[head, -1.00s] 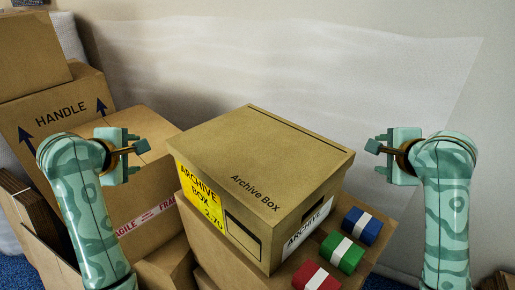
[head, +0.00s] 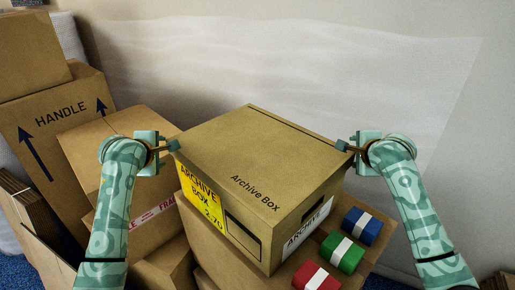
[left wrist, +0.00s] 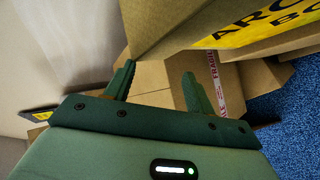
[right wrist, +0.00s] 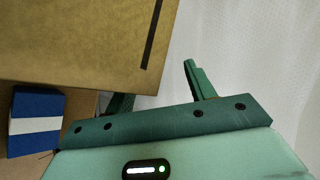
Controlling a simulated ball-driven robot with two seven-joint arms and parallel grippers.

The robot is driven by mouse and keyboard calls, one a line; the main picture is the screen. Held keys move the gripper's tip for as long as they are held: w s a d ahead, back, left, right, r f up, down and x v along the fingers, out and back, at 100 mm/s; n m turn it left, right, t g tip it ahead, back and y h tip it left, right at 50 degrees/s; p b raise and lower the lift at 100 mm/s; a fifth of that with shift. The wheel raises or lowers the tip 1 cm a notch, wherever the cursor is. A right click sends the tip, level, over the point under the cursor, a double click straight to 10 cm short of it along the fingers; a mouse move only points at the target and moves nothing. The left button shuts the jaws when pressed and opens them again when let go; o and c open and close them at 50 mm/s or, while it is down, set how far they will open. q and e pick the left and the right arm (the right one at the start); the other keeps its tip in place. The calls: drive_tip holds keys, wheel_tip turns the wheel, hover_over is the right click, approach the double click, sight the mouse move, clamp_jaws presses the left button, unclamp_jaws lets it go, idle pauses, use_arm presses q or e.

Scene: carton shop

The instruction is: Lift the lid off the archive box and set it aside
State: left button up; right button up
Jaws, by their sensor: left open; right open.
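The archive box (head: 250,232) is brown cardboard with a yellow label and stands on a larger carton. Its lid (head: 258,150) is on it, marked "Archive Box". My left gripper (head: 174,146) is open at the lid's left corner; in the left wrist view its fingers (left wrist: 158,84) are spread and empty near the box's edge. My right gripper (head: 343,147) is open at the lid's right corner; in the right wrist view one finger is partly hidden beside the lid (right wrist: 85,45). I cannot tell whether either gripper touches the lid.
Blue (head: 362,227), green (head: 341,253) and red (head: 315,276) banded bundles lie on the carton (head: 235,277) in front of the box. Stacked cartons (head: 60,125) crowd the left. A pale wrapped wall (head: 290,70) stands behind. Free room shows at the right.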

use_arm(q)
drive_tip(key=shift+d, duration=0.45)
use_arm(e)
drive_tip(key=shift+a, duration=0.45)
